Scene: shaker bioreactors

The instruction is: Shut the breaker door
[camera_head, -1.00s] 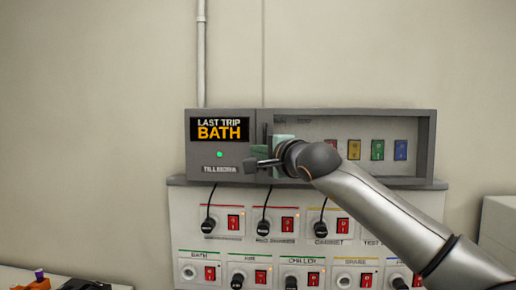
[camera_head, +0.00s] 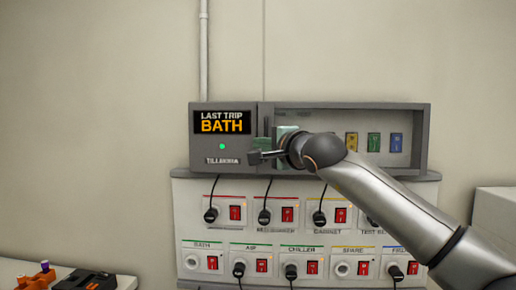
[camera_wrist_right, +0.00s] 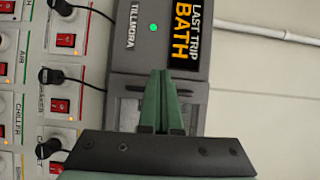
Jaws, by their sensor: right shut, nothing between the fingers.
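The breaker box (camera_head: 232,182) is a grey housing with a "LAST TRIP BATH" display (camera_head: 222,121) and a green light at its left. Its right part is a recess (camera_head: 345,118) with coloured breakers (camera_head: 373,142) that show uncovered. I cannot clearly make out the breaker door; a dark upright edge (camera_head: 262,122) stands beside the recess's left end. My right gripper (camera_head: 262,157) is at that left end, fingers shut and empty. In the wrist view its green fingers (camera_wrist_right: 163,100) overlap the box front; contact cannot be told. My left gripper is not in view.
Below the box is a white panel (camera_head: 180,222) with several red switches and black plugs on cables. Dark and orange items (camera_head: 88,280) lie on a surface at lower left. A pale box (camera_head: 495,222) stands at right.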

